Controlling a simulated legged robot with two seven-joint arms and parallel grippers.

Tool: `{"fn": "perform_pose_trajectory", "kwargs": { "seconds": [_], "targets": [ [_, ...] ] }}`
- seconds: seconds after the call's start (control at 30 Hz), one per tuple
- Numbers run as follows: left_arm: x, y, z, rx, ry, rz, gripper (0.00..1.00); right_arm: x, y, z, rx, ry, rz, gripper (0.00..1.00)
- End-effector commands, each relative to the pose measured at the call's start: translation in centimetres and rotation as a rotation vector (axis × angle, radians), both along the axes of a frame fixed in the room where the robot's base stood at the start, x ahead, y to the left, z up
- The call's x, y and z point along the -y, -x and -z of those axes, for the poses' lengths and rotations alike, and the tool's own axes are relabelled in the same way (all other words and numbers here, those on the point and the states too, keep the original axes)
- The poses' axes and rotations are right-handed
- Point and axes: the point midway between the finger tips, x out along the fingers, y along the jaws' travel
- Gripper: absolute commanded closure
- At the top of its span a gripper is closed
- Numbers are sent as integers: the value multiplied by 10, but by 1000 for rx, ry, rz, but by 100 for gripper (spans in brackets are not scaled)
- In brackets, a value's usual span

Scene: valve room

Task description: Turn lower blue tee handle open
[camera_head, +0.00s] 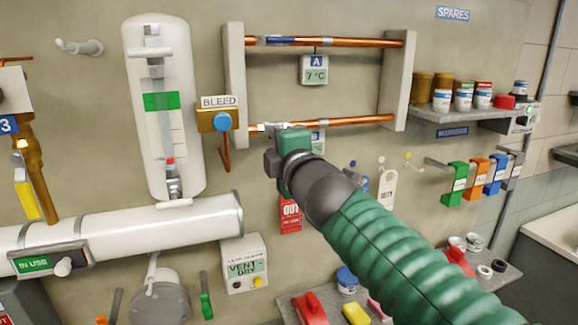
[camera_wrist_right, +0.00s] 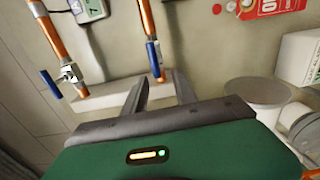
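The lower copper pipe (camera_head: 350,121) runs across the rack; its silver valve body (camera_head: 266,127) shows just left of my right gripper (camera_head: 283,158). The gripper hides the handle in the head view. In the right wrist view, the lower blue tee handle (camera_wrist_right: 153,55) lies roughly along its pipe. My right gripper (camera_wrist_right: 160,80) is open, and the handle's near end appears between its fingertips. I cannot tell if they touch. The upper blue handle (camera_head: 281,40) lies along the upper pipe, and also shows in the wrist view (camera_wrist_right: 50,84). My left gripper is not in view.
Sign A (camera_head: 315,70) hangs between the pipes. The BLEED block (camera_head: 217,120) is left of the rack, beside a white vessel (camera_head: 163,100). A red tag (camera_head: 290,213) hangs below. A shelf (camera_head: 455,112) with jars is at right. Wall between the pipes is mostly clear.

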Motion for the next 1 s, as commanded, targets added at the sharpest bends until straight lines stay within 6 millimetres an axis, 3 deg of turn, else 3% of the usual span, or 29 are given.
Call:
{"fn": "perform_pose_trajectory", "kwargs": {
  "seconds": [0.03, 0.2, 0.43, 0.57, 0.87, 0.93, 1.0],
  "targets": [
    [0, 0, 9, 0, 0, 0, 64, 6, 16, 3, 4, -1, 1, 67],
    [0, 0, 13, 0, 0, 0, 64, 21, 65, 0, 2, -2, 1, 67],
    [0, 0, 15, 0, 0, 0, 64, 35, 110, 2, -2, 1, 0, 67],
    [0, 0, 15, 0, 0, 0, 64, 38, 118, 3, -4, 1, 0, 67],
    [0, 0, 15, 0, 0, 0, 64, 39, 118, 5, -11, -2, 3, 67],
    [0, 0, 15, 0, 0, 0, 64, 43, 113, 21, -51, -23, 17, 67],
    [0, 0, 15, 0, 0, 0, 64, 52, 104, 55, -139, -75, 48, 67]
  ]
}}
